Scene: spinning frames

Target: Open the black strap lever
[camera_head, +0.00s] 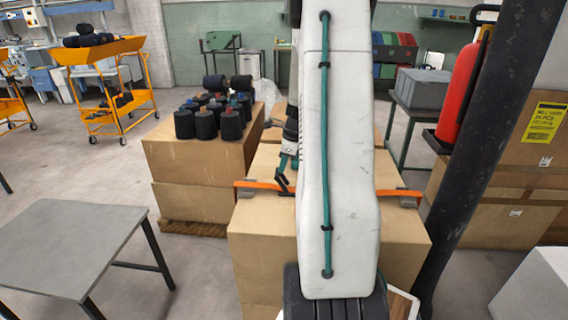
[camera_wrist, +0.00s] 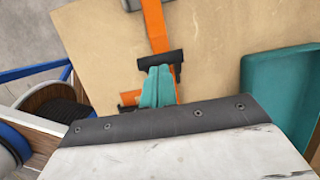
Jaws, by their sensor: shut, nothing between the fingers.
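An orange strap (camera_head: 262,185) runs across the top of a stack of cardboard boxes (camera_head: 265,240); it also shows in the wrist view (camera_wrist: 155,25). The black strap lever (camera_head: 283,182) sits on the strap, left of my white arm. In the wrist view the lever's black crossbar (camera_wrist: 145,60) lies across the strap at the tips of my gripper. My gripper (camera_wrist: 160,70) has teal fingers close together with nothing between them. Its teal fingers (camera_head: 289,161) are just above the lever in the head view. I cannot tell whether they touch it. My arm hides the strap's middle.
Black spools (camera_head: 205,125) stand on boxes at the left. A grey table (camera_head: 70,240) is at the front left. A dark post (camera_head: 475,150) with a red extinguisher (camera_head: 458,95) stands at the right. An orange trolley (camera_head: 110,80) is farther back. Open floor lies at the left.

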